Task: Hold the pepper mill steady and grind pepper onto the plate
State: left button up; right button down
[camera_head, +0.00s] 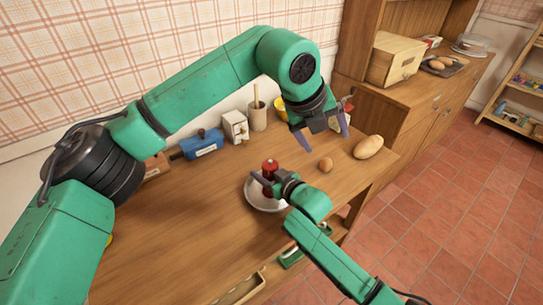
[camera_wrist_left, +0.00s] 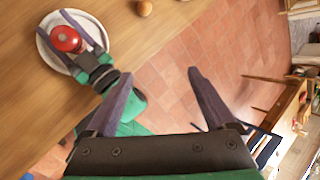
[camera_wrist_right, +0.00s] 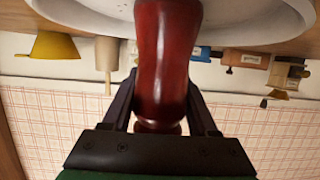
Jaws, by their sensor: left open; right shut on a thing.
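The red pepper mill (camera_head: 269,167) stands over the white plate (camera_head: 252,196) on the wooden counter. My right gripper (camera_head: 268,186) is shut around the mill's body. In the right wrist view the mill (camera_wrist_right: 165,55) is glossy dark red, between the two fingers, with the plate (camera_wrist_right: 240,30) behind it. The left wrist view shows the mill's round red top (camera_wrist_left: 67,39) above the plate (camera_wrist_left: 48,57). My left gripper (camera_head: 325,143) is open and empty, above the counter to the right of the mill. Whether the mill touches the plate I cannot tell.
An egg (camera_head: 325,165) and a bread loaf (camera_head: 368,147) lie right of the plate. A blue box (camera_head: 202,143), a white box-like grinder (camera_head: 235,127) and a utensil crock (camera_head: 257,117) line the wall. The counter left of the plate is clear.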

pick_arm(q)
jog(key=d+r+n+h, duration=0.2)
jog(key=d+r+h, duration=0.4)
jog(key=r, duration=0.5)
jog(key=d+r+n+h, duration=0.3)
jog(key=d+r+h, duration=0.25)
jog(key=r, duration=0.45)
jog(key=w+a+r+n+t+h, duration=0.2)
jog(key=w+a+r+n+t, duration=0.3)
jog(key=w+r+n+t, duration=0.5)
jog(key=w+a+n+t+y, duration=0.6)
jog(key=w+a+n+y, duration=0.35)
jog(key=n, duration=0.45)
jog(key=w+a+f+n+y, duration=0.3)
jog(key=a+f+n+y, duration=0.1)
jog(key=f+n+y, duration=0.15)
jog(key=n+g+y, duration=0.4)
jog(key=n+g, duration=0.3)
jog(key=g, duration=1.2)
send_over(270, 163)
notch_tip(270, 163, down, 28)
jog(key=f, duration=0.1)
jog(key=shift+m+h, duration=0.25)
notch_tip(270, 163, down, 11)
jog(key=shift+f, duration=0.1)
jog(key=c, duration=1.4)
